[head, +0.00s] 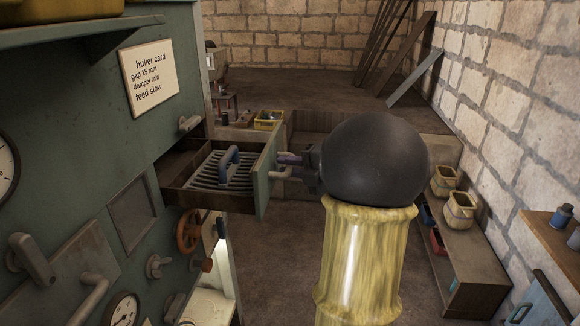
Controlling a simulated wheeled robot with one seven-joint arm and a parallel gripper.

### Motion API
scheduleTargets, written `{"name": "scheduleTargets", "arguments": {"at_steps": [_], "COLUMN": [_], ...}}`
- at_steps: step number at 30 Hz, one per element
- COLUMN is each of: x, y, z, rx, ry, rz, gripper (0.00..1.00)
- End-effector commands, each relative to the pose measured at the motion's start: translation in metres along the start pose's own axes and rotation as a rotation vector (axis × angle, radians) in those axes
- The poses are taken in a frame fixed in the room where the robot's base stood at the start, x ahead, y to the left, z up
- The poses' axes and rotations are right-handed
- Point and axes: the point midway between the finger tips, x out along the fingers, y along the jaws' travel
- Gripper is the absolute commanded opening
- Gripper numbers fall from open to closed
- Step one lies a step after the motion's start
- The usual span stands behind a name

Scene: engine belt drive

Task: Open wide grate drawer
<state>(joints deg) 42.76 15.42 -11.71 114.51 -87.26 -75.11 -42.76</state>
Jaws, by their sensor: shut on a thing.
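The drawer (265,182) stands pulled out from the green machine, with a dark wooden box and a green front panel. My gripper (285,164) is at the outer face of the drawer front, shut on the drawer handle. The handle itself is mostly hidden by the fingers, and my arm comes in from the right.
The machine front (60,180) fills the left, with levers, gauges, an orange handwheel (189,231) and a huller card (148,78). A low bench with pots (459,212) stands along the right wall. Open floor lies below the drawer.

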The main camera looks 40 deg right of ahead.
Motion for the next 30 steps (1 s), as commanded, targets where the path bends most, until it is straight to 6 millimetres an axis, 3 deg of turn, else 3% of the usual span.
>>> {"name": "scheduleTargets", "arguments": {"at_steps": [1,2,4,5,17,22,30], "x": [0.000,0.000,0.000,0.000,-0.007,-0.030,-0.084], "y": [-0.001,-0.001,-0.001,-0.001,-0.001,-0.003,-0.003], "z": [-0.001,-0.001,0.000,0.000,0.001,0.001,0.002], "rx": [0.001,0.001,0.001,0.001,-0.001,-0.001,-0.002], "ry": [0.002,0.002,0.001,0.001,-0.002,-0.004,-0.006], "rz": [-0.002,-0.002,-0.001,-0.001,0.000,0.000,0.000], "gripper": [0.00,0.22,0.36,0.38,0.38,0.38,0.38]}}
